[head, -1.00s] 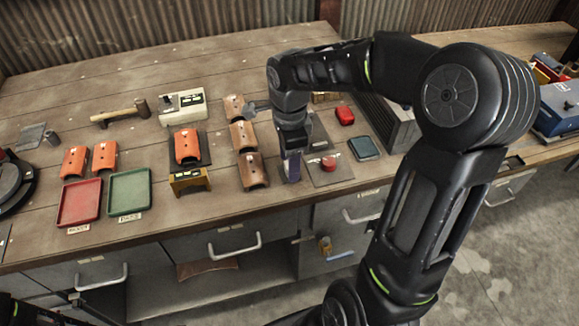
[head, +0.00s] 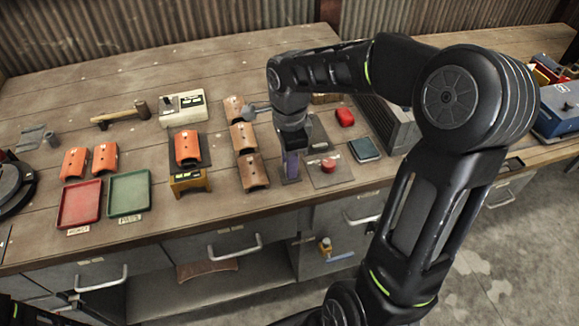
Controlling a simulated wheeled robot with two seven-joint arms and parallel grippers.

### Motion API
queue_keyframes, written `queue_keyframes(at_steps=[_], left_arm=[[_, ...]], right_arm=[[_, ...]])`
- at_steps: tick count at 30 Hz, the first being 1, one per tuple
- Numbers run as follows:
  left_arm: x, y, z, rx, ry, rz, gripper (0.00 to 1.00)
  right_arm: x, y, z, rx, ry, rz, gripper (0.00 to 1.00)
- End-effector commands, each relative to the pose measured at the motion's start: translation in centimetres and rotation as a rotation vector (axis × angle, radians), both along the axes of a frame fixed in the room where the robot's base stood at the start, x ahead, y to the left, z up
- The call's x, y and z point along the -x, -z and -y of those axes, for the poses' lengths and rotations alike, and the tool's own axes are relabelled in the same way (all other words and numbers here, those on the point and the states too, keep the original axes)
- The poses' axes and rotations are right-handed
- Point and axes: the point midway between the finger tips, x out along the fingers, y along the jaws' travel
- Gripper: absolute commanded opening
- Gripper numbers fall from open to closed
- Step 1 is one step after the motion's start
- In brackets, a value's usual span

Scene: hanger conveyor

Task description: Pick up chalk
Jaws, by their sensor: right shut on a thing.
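My right gripper (head: 293,150) points down over the front right part of the workbench. It is shut on a small purple piece, which I take to be the chalk (head: 291,166). The chalk stands roughly upright below the fingers, just above or at a small dark plate. Its upper part is hidden by the gripper, and I cannot tell whether its lower end touches the plate. My left gripper is out of view.
Brown curved tiles (head: 253,172) stand in a column just left of the gripper. A red tray (head: 80,204) and a green tray (head: 129,193) lie at the left. The bench's back left is clear.

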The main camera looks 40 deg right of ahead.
Motion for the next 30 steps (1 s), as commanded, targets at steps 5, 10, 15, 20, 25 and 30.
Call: queue_keyframes(at_steps=[5,10,15,20,25,30], left_arm=[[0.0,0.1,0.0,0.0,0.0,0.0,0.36],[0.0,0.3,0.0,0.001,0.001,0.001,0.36],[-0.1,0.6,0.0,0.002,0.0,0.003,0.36],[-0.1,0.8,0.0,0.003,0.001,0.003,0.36],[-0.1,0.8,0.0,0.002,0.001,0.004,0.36],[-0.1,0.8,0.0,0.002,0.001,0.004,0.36]], right_arm=[[0.0,-0.4,0.0,0.0,0.0,0.001,0.0],[-0.1,-2.4,0.0,0.002,0.001,0.005,0.0],[-0.1,-5.7,0.0,0.002,-0.001,0.006,0.0],[-0.1,-8.6,0.0,0.001,0.0,0.003,0.0],[-0.1,-10.0,0.0,0.002,0.0,0.002,0.0],[0.0,-10.0,0.0,0.001,0.0,0.0,0.0]])
